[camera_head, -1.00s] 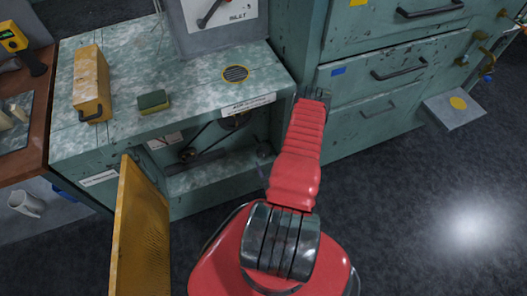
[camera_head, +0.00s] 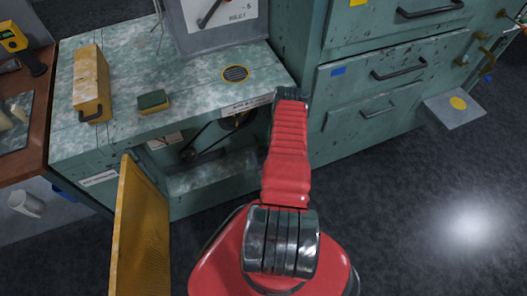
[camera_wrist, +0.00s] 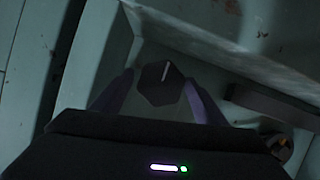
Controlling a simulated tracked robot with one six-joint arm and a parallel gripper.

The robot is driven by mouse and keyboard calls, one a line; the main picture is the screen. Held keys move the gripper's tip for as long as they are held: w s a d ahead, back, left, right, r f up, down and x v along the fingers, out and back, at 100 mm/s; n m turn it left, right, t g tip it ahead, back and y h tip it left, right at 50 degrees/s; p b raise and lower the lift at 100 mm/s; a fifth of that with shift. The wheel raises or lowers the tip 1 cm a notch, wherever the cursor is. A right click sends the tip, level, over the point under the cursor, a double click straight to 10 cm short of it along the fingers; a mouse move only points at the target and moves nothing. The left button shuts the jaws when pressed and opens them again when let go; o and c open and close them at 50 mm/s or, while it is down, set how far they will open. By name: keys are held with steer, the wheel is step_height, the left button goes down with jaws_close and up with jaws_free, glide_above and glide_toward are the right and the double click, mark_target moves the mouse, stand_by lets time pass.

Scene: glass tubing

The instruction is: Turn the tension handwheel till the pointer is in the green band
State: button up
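A dark faceted knob with a white mark (camera_wrist: 160,82), which looks like the tension handwheel, sits between my fingers in the wrist view. My gripper (camera_wrist: 158,97) is open, with a purple finger on each side of the knob and a narrow gap visible. I cannot tell whether either finger touches it. In the head view my red arm hides the knob. My gripper end (camera_head: 290,97) is at the right end of the open recess. A dark belt (camera_head: 203,134) runs inside that recess. No tension pointer or green band can be made out.
The green workbench (camera_head: 200,95) holds a yellow box (camera_head: 91,82), a green-and-yellow sponge (camera_head: 153,101) and a round vent (camera_head: 235,73). A yellow door (camera_head: 140,230) stands open left of my arm. Drawers (camera_head: 372,115) are to the right.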

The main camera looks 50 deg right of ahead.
steer(key=c, duration=0.9)
steer(key=shift+s+d, duration=0.1)
steer(key=shift+d, duration=0.2)
steer(key=shift+c, duration=0.2)
steer(key=shift+a, duration=0.15)
